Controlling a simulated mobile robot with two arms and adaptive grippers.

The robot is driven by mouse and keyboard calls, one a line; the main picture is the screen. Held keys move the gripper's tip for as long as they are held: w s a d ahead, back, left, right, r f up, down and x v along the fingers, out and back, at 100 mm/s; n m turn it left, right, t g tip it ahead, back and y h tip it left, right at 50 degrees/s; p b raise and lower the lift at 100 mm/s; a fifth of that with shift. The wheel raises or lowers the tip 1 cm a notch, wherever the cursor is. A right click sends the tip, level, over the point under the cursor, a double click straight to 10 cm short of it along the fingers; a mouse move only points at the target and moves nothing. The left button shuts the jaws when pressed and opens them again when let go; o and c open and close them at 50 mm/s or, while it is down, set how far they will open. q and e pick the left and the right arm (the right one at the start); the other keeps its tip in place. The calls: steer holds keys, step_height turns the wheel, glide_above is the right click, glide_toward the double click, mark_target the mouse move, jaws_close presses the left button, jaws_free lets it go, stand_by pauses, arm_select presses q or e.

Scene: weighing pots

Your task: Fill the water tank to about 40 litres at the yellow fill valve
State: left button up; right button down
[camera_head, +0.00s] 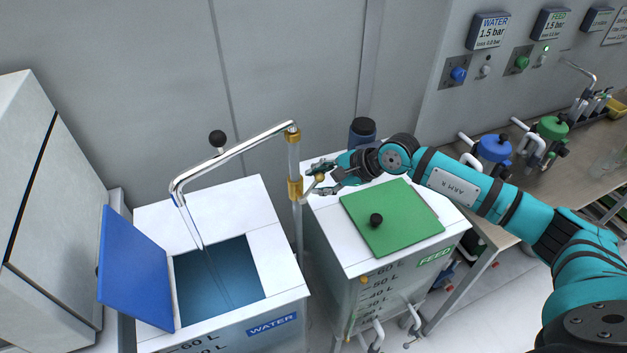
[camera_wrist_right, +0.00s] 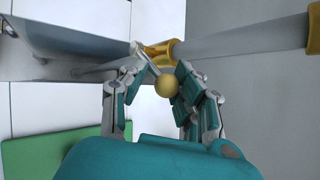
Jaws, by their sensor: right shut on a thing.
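The water tank (camera_head: 275,262) stands at the lower left with its blue lid (camera_head: 136,268) tilted open. Blue water (camera_head: 215,275) shows inside; its level against the marks cannot be read. The bent spout (camera_head: 235,155) hangs over the opening, and a faint thin streak runs below its end, perhaps flowing water. The yellow fill valve (camera_head: 295,189) is on the upright pipe, and also shows in the right wrist view (camera_wrist_right: 160,50). My right gripper (camera_head: 320,180) is shut on the valve's lever at its yellow ball knob (camera_wrist_right: 167,85). My left gripper is out of view.
The feed tank (camera_head: 375,285) with a closed green lid (camera_head: 390,218) stands beside the water tank, under my right arm. A bench (camera_head: 560,165) with blue and green pots is at right, below wall gauges (camera_head: 490,31).

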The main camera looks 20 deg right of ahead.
steer(key=shift+w+r, duration=0.25)
steer(key=shift+r, duration=0.2)
steer(key=c, duration=1.4)
jaws_free()
steer(key=o, duration=0.5)
steer(key=shift+f, duration=0.15)
steer(key=shift+c, duration=0.2)
steer(key=shift+s+f, duration=0.1)
steer(key=shift+f, duration=0.05)
steer(key=shift+s+d, duration=0.1)
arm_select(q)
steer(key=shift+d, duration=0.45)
arm_select(e)
steer(key=v, duration=1.1)
steer(key=shift+r, duration=0.45)
steer(key=shift+s, duration=0.15)
